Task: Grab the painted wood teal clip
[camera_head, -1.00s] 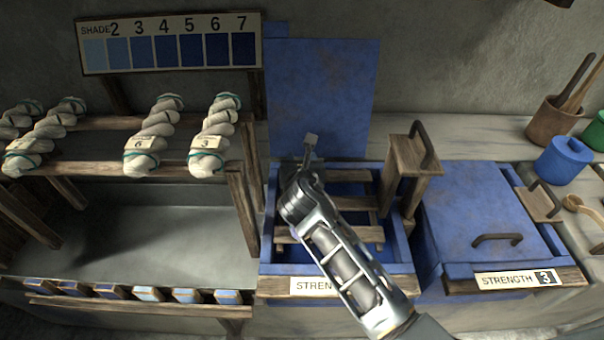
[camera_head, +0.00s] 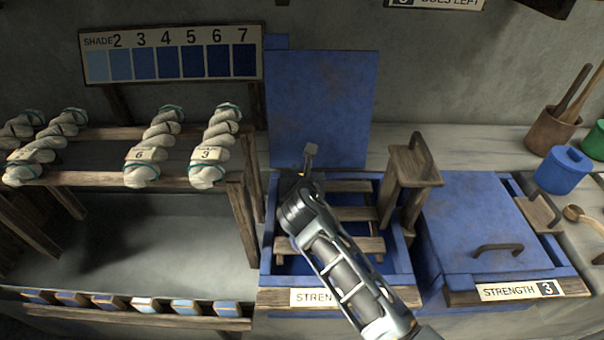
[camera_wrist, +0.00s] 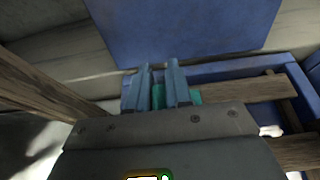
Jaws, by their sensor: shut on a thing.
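The teal clip (camera_wrist: 158,96) shows in the wrist view as a small green-teal piece between my two fingers, with another bit of teal just right of the right finger. My gripper (camera_wrist: 158,72) is shut on it. Most of the clip is hidden by the fingers and the gripper body. In the head view my arm reaches over the left part of an open blue vat (camera_head: 402,262), and the wrist hides the fingers and the clip there.
Wooden slats (camera_head: 350,214) lie across the open vat, and its blue lid (camera_head: 320,105) stands upright behind. A wooden stand (camera_head: 412,166) is at its right, beside a closed blue vat (camera_head: 480,215). A rack with white skeins (camera_head: 155,145) stands left.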

